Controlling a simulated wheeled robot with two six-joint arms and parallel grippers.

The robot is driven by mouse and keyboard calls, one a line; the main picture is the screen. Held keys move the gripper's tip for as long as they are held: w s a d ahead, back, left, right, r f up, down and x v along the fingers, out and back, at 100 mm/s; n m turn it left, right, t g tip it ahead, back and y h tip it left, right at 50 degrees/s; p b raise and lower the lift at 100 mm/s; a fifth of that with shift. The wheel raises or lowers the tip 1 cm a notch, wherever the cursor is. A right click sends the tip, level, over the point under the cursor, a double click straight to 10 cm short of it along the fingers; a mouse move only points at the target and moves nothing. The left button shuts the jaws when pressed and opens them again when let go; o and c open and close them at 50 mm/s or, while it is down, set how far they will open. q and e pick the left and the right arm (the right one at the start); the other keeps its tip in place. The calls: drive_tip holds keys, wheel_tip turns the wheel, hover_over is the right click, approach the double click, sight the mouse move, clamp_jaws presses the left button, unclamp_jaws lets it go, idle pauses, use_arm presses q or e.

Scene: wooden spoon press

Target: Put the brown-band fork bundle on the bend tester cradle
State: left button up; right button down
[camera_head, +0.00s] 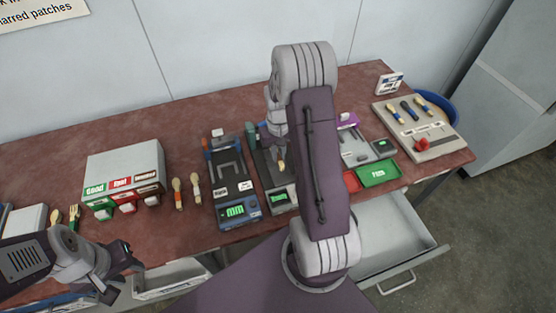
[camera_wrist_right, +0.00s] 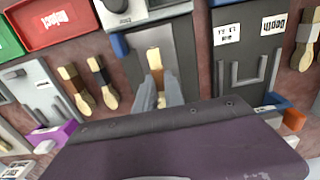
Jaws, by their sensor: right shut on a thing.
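My right gripper (camera_wrist_right: 158,98) is shut on a pale wooden bundle (camera_wrist_right: 154,62), which also shows below the gripper in the head view (camera_head: 281,164). Its band is partly hidden between the fingers, so its colour is hard to tell. The bundle is over the dark plate of a middle device (camera_wrist_right: 182,45), which I take as the bend tester; it also shows in the head view (camera_head: 282,199). I cannot tell whether the bundle touches it. My left gripper (camera_head: 122,275) is empty, fingers apart, near the table's front left edge.
A blue-grey device (camera_head: 231,190) stands left of the middle device. Two banded bundles (camera_wrist_right: 78,88) lie beside it in the wrist view. Red and green trays (camera_head: 378,173) and a tool board (camera_head: 420,128) are right. A white sorting box (camera_head: 125,165) stands left. A drawer (camera_head: 405,240) is open.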

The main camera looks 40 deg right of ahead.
drive_tip(key=shift+s, duration=0.1)
wheel_tip(320, 180, down, 4)
drive_tip(key=shift+f, duration=0.1)
drive_tip(key=c, duration=1.4)
unclamp_jaws()
drive_tip(key=shift+f, duration=0.1)
drive_tip(key=shift+c, duration=0.2)
